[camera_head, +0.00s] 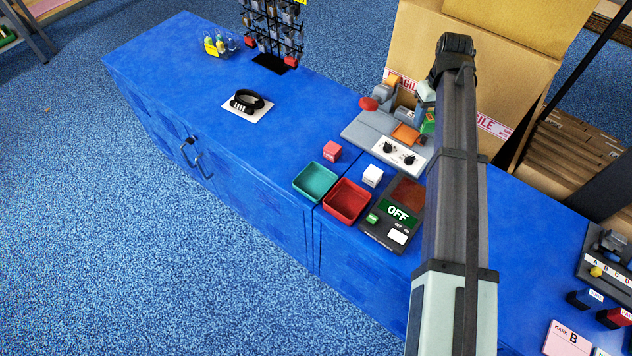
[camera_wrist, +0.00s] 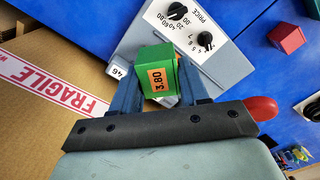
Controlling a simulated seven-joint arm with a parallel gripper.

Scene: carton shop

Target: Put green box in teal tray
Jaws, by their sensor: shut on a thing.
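The green box (camera_wrist: 148,58) carries an orange label reading 3.80 in the wrist view. My gripper (camera_wrist: 160,82) is shut on it, one finger on each side. In the head view the green box (camera_head: 429,123) shows only partly, beside my arm at the grey pricing machine; my arm hides most of my gripper there. The teal tray (camera_head: 315,181) is empty on the blue counter, left of and nearer than the box. I cannot tell whether the box touches the machine.
A red tray (camera_head: 346,201) adjoins the teal tray. A red box (camera_head: 332,151) and a white box (camera_head: 372,176) stand behind the trays. The grey machine (camera_head: 378,145) has dials and a red knob. A dark panel reading OFF (camera_head: 398,213) lies right of the trays. A large carton (camera_head: 500,75) stands behind.

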